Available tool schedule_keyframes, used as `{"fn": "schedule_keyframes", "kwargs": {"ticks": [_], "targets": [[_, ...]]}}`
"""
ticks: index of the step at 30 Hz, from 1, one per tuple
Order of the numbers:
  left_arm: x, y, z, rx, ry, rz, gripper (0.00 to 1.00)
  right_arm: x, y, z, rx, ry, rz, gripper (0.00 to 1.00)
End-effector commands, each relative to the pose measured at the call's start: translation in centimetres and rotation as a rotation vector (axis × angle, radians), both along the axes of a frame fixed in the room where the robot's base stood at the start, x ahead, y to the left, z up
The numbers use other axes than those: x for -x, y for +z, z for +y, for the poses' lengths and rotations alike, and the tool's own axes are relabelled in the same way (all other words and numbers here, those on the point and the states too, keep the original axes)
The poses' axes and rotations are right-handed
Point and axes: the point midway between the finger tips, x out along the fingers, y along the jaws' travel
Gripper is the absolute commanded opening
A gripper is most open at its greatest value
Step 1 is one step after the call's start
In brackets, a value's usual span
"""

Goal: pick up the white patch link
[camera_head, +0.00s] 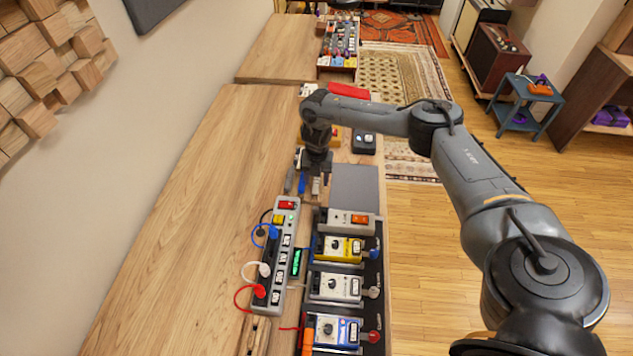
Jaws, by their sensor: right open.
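My right gripper (312,172) points down over the workbench (215,170), just beyond the power strip. Its jaws are open. Below the jaws are several small upright-looking pieces side by side: a dark grey one (290,181), a blue one (301,184) and a pale whitish one (316,186). The pale one looks like the white patch link, but it is small and partly hidden by the gripper. I cannot tell whether the jaws touch it. My left gripper is out of view.
A power strip (278,262) with blue, white and red plugs lies nearer. A grey flat panel (354,188) lies right of the gripper. The bench's left side is clear.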

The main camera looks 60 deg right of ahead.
Motion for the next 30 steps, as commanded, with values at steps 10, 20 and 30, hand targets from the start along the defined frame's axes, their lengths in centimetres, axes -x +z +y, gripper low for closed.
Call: {"fn": "schedule_keyframes", "kwargs": {"ticks": [10, 20, 30], "targets": [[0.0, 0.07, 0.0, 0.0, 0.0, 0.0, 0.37, -0.03, -0.07, 0.03, 0.0, 0.001, -0.001, 0.51], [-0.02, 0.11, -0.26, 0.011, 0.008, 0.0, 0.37, -0.04, -0.07, 0.03, 0.0, 0.001, -0.001, 0.02], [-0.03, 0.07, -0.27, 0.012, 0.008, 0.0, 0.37, -0.05, -0.04, 0.02, 0.001, 0.0, -0.001, 0.0]]}}
